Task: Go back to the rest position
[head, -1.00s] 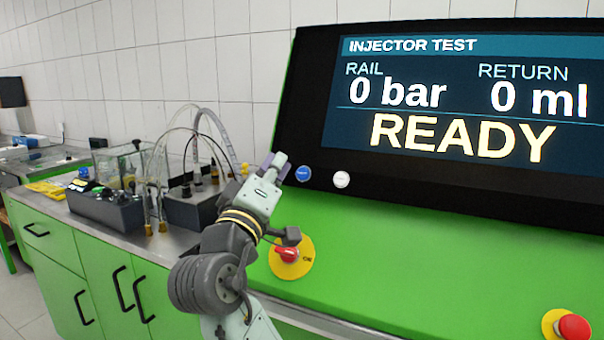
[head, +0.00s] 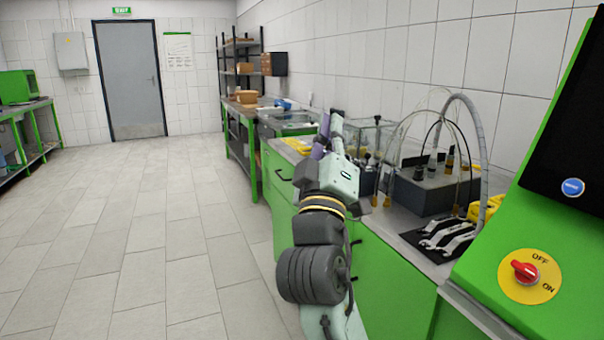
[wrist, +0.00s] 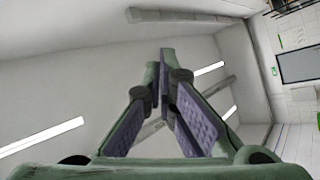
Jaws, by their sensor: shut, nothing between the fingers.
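My gripper (head: 328,128) stands raised in the middle of the head view, in front of the green bench on the right. It points up and away from the bench top. In the wrist view my gripper (wrist: 166,62) has its fingertips together with nothing between them. Behind the fingers the wrist view shows the ceiling with its light strips. My gripper touches nothing that I can see.
The green test console (head: 520,240) with a red rotary switch (head: 525,271) is at the right. A bench with a dark tubed unit (head: 425,190) runs along the right wall. The tiled floor (head: 130,250) at left is clear up to a grey door (head: 130,80).

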